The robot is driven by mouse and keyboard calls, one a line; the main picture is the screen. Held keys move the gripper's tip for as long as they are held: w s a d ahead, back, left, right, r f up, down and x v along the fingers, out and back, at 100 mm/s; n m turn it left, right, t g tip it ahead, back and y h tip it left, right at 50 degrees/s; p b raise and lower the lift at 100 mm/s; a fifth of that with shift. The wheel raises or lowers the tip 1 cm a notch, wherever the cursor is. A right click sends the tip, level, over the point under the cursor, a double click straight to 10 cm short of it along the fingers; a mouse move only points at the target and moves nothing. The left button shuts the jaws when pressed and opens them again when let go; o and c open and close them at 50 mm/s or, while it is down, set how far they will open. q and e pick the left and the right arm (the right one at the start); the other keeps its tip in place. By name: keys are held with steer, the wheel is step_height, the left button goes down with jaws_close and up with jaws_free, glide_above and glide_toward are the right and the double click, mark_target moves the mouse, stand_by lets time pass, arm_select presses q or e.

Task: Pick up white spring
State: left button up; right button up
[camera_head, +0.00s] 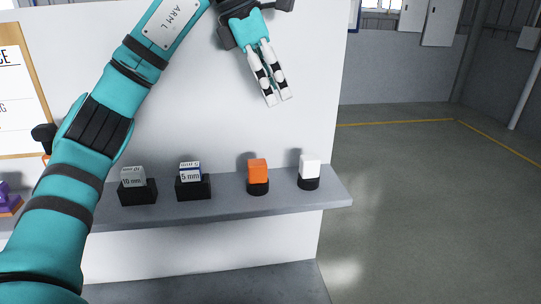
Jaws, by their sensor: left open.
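The white spring is most likely the white block-like piece (309,165) on a round black base at the right end of the grey shelf; no coils can be made out at this size. My left gripper (279,101) is open and empty. It hangs in front of the white wall panel, above and a little left of the white piece, with its fingers pointing down. It is apart from everything on the shelf. My right gripper does not show.
The shelf (230,212) also holds an orange piece (257,171) on a black base, a "5 mm" block (190,172) and a "10 mm" block (133,178) in black holders. A purple item (8,197) sits far left. Open floor lies to the right.

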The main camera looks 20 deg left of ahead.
arm_select(q)
glide_toward(310, 157)
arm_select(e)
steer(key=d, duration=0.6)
arm_select(q)
steer(key=x, duration=0.3)
steer(key=p+x, duration=0.1)
steer(key=x, duration=0.1)
steer(key=shift+a+f, duration=0.1)
steer(key=shift+a, duration=0.15)
steer(key=shift+d+f, duration=0.2)
steer(key=p+x, duration=0.2)
steer(key=x, duration=0.1)
steer(key=shift+d+f, duration=0.2)
steer(key=shift+d, duration=0.1)
steer(key=shift+w+d+f, duration=0.15)
steer(key=shift+f, duration=0.5)
steer(key=c, duration=0.8)
jaws_close()
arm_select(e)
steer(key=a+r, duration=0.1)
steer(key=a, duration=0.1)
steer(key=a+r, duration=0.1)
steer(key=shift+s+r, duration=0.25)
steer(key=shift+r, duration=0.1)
